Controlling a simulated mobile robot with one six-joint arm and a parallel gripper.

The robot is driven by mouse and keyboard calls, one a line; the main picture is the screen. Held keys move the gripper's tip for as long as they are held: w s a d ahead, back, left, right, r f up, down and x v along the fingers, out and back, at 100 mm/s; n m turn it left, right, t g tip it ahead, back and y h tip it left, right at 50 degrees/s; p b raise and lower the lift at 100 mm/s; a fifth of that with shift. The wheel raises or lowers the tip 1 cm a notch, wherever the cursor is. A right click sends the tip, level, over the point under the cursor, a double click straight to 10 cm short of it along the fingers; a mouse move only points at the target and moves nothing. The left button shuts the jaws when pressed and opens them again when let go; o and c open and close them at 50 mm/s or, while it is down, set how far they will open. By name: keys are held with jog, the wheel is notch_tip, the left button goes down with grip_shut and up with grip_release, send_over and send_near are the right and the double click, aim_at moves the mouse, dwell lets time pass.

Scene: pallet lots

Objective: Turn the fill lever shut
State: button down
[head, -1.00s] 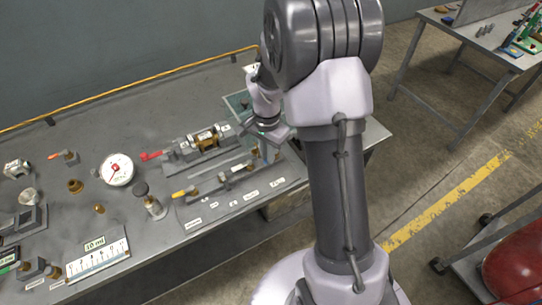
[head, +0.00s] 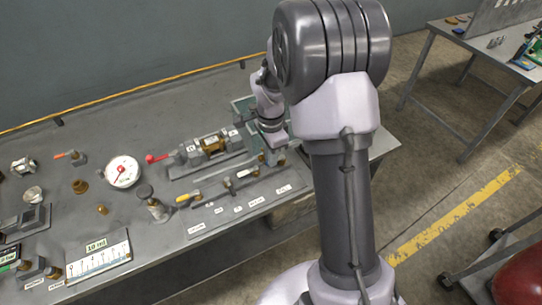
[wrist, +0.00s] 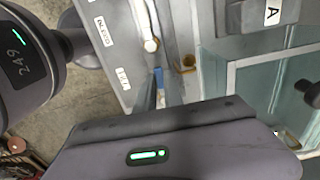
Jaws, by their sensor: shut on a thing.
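A grey valve strip (head: 215,212) runs along the bench's front edge, with a yellow-handled lever (head: 190,201), a dark-handled lever (head: 232,185) and small labels. At its right end my gripper (head: 275,150) is low over the strip and hides the fitting there. In the wrist view a blue handle (wrist: 159,77) shows beyond the gripper body, between the fingers; it appears to be the fill lever. My gripper (wrist: 155,98) is shut on it. A brass fitting (wrist: 187,63) stands beside it. The lever's exact angle is hidden.
A red lever (head: 158,158) and brass cylinder unit (head: 212,145) lie behind the strip, close to my arm. A white dial gauge (head: 122,172) stands to the left. In the wrist view a glass-topped tray (wrist: 250,90) is at the right.

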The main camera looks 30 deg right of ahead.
jog(key=c, duration=1.5)
grip_release()
jog(key=shift+o, duration=0.2)
